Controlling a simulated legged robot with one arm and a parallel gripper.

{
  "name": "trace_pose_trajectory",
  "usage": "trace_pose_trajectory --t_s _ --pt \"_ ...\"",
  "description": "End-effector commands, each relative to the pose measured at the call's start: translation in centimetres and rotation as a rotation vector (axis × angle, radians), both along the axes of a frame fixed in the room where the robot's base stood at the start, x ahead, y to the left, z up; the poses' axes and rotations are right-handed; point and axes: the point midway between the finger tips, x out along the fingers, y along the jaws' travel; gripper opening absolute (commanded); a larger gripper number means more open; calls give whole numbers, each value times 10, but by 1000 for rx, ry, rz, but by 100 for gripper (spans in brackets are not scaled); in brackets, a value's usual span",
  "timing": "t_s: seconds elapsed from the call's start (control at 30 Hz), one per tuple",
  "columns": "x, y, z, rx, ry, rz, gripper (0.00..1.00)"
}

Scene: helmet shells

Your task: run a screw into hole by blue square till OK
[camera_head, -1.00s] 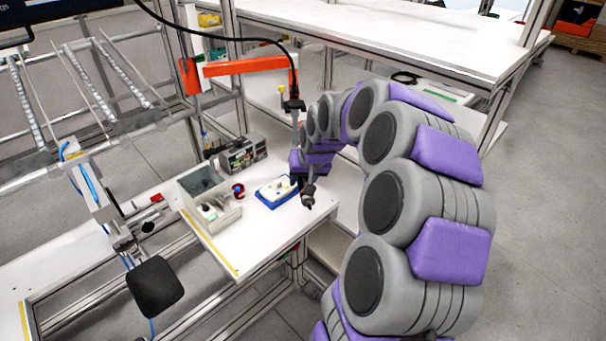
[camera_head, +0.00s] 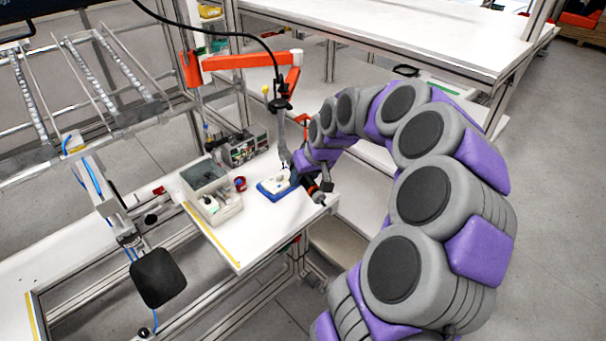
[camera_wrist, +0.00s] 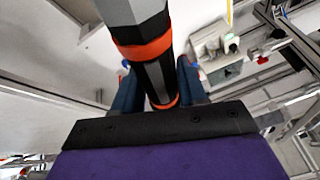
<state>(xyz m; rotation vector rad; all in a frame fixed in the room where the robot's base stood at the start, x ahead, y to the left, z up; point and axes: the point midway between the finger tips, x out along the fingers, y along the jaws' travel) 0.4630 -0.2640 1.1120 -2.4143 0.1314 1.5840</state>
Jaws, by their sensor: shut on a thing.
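A black screwdriver with orange bands (camera_wrist: 152,60) fills the top middle of the wrist view. My gripper (camera_wrist: 160,92) is shut on it, with a blue finger on each side. In the head view my gripper (camera_head: 306,176) is just right of a small white part (camera_head: 277,184) on a blue base (camera_head: 266,193). A black and orange piece (camera_head: 317,191) shows at the gripper, over the right edge of the table. The holes, the blue square, any screw and the screwdriver's tip cannot be made out.
A jointed orange arm (camera_head: 240,62) with a black cable hangs above the bench. A grey bin (camera_head: 228,213) and a red round item (camera_head: 240,184) stand left of the blue base. A grey device (camera_head: 243,150) is behind. The white bench top (camera_head: 262,232) is clear in front.

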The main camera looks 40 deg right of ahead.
Motion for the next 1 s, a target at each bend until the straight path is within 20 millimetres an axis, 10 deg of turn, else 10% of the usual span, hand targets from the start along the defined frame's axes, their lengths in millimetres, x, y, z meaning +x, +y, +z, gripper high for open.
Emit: trace_pose_trajectory --t_s 1.0 --pt "0 1 -1 0 0 386 0"
